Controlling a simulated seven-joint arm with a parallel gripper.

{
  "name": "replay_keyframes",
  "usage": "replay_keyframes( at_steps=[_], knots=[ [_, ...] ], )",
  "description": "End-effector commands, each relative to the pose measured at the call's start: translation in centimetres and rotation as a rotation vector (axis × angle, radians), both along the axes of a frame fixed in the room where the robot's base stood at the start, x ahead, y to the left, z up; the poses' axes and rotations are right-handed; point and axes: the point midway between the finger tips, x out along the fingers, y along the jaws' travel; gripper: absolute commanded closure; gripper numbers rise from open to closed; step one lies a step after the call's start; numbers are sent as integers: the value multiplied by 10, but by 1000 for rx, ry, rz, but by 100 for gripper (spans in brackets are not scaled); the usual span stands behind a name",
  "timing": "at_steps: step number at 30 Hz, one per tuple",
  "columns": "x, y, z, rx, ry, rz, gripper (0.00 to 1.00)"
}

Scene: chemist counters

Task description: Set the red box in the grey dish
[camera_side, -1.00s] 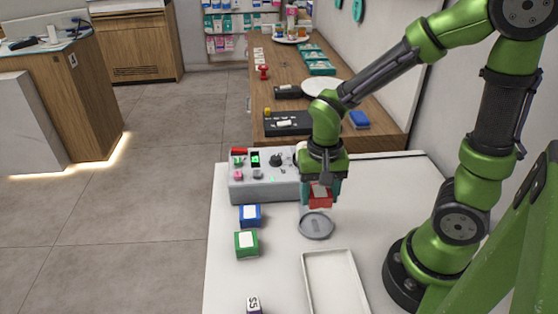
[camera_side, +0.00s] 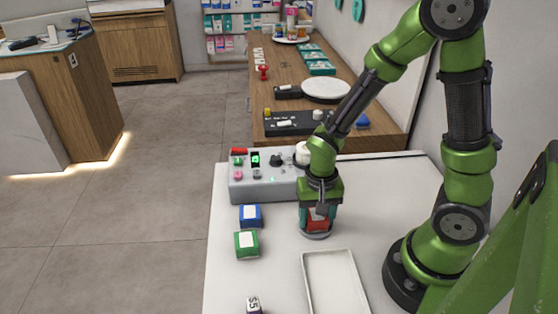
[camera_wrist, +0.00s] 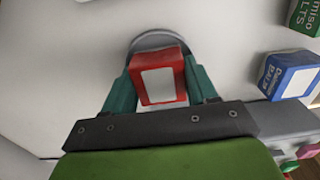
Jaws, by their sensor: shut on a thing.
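The red box (camera_side: 317,222) has a white label and is held between the fingers of my gripper (camera_side: 318,216). In the side view it is low over the grey dish (camera_side: 316,235), whose front rim shows below it. I cannot tell whether the box touches the dish floor. In the wrist view the red box (camera_wrist: 157,78) sits between the two teal fingers of my gripper (camera_wrist: 159,85), which are shut on it. The grey dish (camera_wrist: 152,39) shows as an arc behind the box; the rest of it is hidden.
A blue box (camera_side: 250,216) and a green box (camera_side: 246,243) stand left of the dish. A white tray (camera_side: 306,282) lies in front. A grey control panel (camera_side: 264,189) is at the back left. The white counter right of the dish is clear.

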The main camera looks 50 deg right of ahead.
Motion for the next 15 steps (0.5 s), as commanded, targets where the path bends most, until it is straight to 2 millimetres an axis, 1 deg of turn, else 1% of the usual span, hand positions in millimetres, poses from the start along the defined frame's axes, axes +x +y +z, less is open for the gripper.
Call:
replay_keyframes(
  at_steps=[4, 9, 10, 14, 15],
  knots=[
    [-1, 0, -8, 0, 3, -1, 74],
    [-1, 0, -10, 1, 3, -8, 74],
    [-1, 0, -10, 1, 4, -8, 41],
    [-1, 0, -11, 1, 4, -8, 21],
    [-1, 1, -10, 1, 4, -8, 18]
  ],
)
